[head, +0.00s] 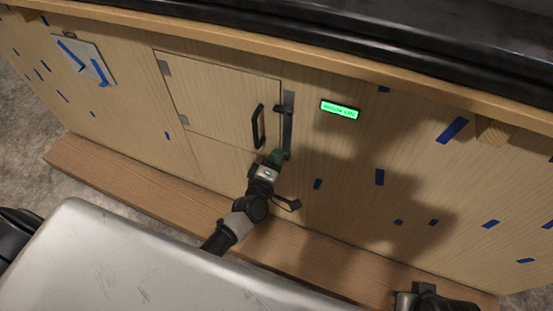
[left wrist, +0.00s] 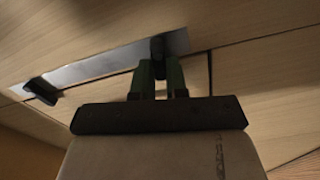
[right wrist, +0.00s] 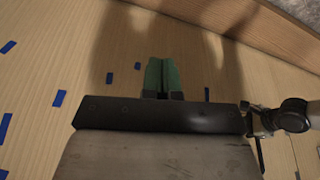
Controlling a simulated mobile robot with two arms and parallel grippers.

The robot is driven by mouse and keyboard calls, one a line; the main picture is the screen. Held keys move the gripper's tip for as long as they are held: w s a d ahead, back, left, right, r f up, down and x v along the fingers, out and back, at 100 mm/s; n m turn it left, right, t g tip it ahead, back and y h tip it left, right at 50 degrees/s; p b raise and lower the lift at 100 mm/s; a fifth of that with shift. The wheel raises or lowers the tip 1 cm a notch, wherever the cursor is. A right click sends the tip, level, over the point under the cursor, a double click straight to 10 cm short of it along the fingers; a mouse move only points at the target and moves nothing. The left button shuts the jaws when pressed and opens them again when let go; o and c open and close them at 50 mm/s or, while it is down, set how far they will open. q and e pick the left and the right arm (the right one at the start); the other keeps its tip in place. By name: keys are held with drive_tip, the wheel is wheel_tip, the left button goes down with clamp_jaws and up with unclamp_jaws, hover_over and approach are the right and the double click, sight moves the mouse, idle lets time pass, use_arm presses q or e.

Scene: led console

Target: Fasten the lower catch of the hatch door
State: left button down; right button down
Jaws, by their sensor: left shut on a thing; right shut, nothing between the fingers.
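The hatch door (head: 215,95) is a pale wood panel lying flush in the console front, with a black bar handle (head: 258,125) near its right edge. A grey metal strip (head: 288,125) runs along that edge and also shows in the left wrist view (left wrist: 105,67). My left gripper (head: 276,158) is at the strip's lower end. Its green fingers are shut on a small dark knob (left wrist: 158,46), seemingly the lower catch, mostly hidden by them. A second dark catch knob (left wrist: 40,90) shows at the strip's other end. My right gripper (right wrist: 162,76) is shut and empty, before the console front.
A lit green display (head: 340,109) is right of the hatch. Blue tape pieces (head: 452,130) dot the panel. A wooden ledge (head: 130,185) runs along the bottom, and a dark countertop (head: 400,50) overhangs above. A marked plate (head: 82,60) is at upper left.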

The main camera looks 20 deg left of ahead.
use_arm(q)
drive_tip(key=shift+f+n+b, duration=0.25)
drive_tip(key=shift+n+b, duration=0.1)
drive_tip(key=shift+n, duration=0.75)
use_arm(e)
drive_tip(key=shift+s+r, duration=0.35)
drive_tip(key=shift+r, duration=0.2)
use_arm(q)
drive_tip(key=c, duration=1.1)
unclamp_jaws()
drive_tip(key=shift+a, duration=0.1)
drive_tip(key=shift+c, duration=0.2)
